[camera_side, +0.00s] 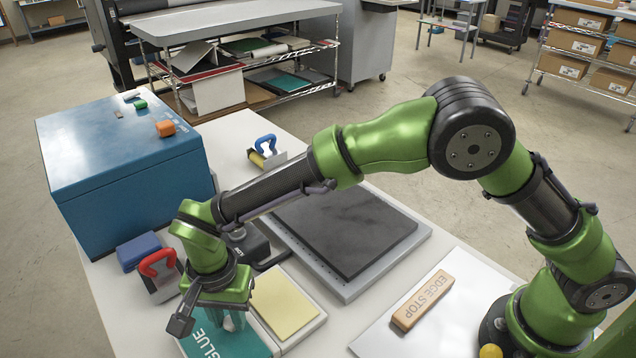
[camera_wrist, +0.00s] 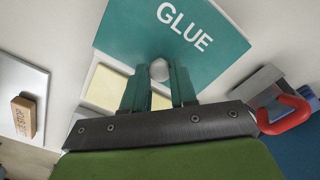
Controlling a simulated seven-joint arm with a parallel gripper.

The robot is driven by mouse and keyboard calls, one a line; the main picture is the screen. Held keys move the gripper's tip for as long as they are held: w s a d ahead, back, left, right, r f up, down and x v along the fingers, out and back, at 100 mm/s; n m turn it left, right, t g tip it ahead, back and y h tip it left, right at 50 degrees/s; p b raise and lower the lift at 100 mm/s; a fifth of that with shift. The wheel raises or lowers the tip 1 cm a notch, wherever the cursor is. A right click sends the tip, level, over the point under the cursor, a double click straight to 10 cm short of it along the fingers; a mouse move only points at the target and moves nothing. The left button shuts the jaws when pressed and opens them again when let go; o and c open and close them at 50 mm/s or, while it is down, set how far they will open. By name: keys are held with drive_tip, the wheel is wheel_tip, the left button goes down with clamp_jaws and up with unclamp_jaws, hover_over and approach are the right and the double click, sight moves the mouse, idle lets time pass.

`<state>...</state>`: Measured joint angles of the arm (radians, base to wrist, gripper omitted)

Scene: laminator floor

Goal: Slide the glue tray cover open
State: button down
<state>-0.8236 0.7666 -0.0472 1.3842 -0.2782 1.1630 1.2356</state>
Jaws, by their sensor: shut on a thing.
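The teal glue tray cover (camera_side: 249,342), marked GLUE, lies flat at the front of the table in the side view. It also shows in the wrist view (camera_wrist: 135,38). The white glue tray (camera_side: 311,325) is beside it on the right, with its pale yellow surface (camera_side: 284,302) exposed. My gripper (camera_side: 231,319) points down over the cover. In the wrist view its two fingers (camera_wrist: 160,88) are closed on either side of a round grey knob (camera_wrist: 159,70) on the cover. The fingers and wrist hide part of the tray and cover.
A red-handled tool (camera_side: 160,276) and a blue block (camera_side: 138,251) stand just left of my gripper, before a large blue box (camera_side: 124,160). A dark slab (camera_side: 345,228) lies behind the tray. The wooden edge stop (camera_side: 423,300) rests on a white sheet at right.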

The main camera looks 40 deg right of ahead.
sight(230, 320)
drive_tip(key=c, duration=0.9)
unclamp_jaws()
drive_tip(key=shift+r, duration=0.1)
wheel_tip(230, 320, up, 17)
